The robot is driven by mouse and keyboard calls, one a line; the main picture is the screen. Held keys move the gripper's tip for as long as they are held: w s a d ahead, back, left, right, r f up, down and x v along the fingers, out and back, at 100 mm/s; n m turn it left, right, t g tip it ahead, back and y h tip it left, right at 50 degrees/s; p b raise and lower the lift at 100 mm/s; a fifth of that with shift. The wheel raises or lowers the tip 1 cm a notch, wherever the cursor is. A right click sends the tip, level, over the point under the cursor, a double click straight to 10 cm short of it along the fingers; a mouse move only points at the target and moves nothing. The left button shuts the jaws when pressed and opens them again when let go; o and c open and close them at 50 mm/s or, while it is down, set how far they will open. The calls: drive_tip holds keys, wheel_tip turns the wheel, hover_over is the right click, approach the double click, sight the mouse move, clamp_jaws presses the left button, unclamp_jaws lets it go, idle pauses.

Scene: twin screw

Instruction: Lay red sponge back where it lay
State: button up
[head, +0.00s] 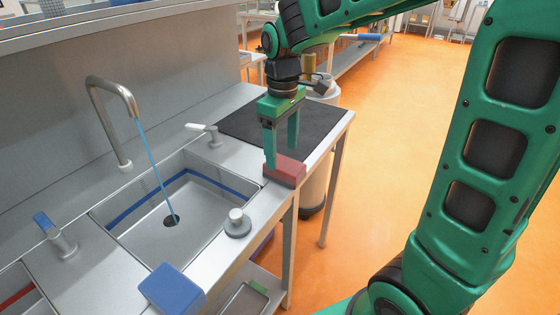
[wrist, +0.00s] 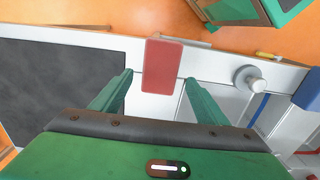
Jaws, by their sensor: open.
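The red sponge (head: 286,171) lies on the counter's front rim, between the sink and the dark mat. In the wrist view the red sponge (wrist: 162,66) lies just beyond the fingertips, centred between them. My gripper (head: 281,158) is open, with its green fingers pointing down at the sponge. In the wrist view my gripper (wrist: 157,83) shows its two fingers spread apart, with nothing held between them. In the head view the fingers partly cover the sponge's far side. I cannot tell whether a fingertip touches it.
The sink (head: 150,233) has water running from a bent tap (head: 112,125). A grey knob (head: 237,222) and a blue sponge (head: 172,289) stand along its front rim. The dark mat (head: 240,125) is clear. Orange floor (head: 375,170) lies beyond the counter edge.

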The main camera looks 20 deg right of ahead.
sight(282, 163)
wheel_tip(282, 163, up, 6)
drive_tip(key=r, duration=0.1)
drive_tip(key=s+d+f+m, duration=0.4)
drive_tip(key=s+d+m, duration=0.2)
drive_tip(key=s+d, duration=0.3)
drive_tip(key=s+d+f+m, duration=0.5)
drive_tip(key=s+d+m, duration=0.2)
drive_tip(key=s, duration=0.8)
drive_tip(key=shift+d+m, duration=0.3)
drive_tip(key=shift+d, duration=0.6)
drive_tip(key=shift+w+f, duration=0.25)
drive_tip(key=shift+w, duration=0.3)
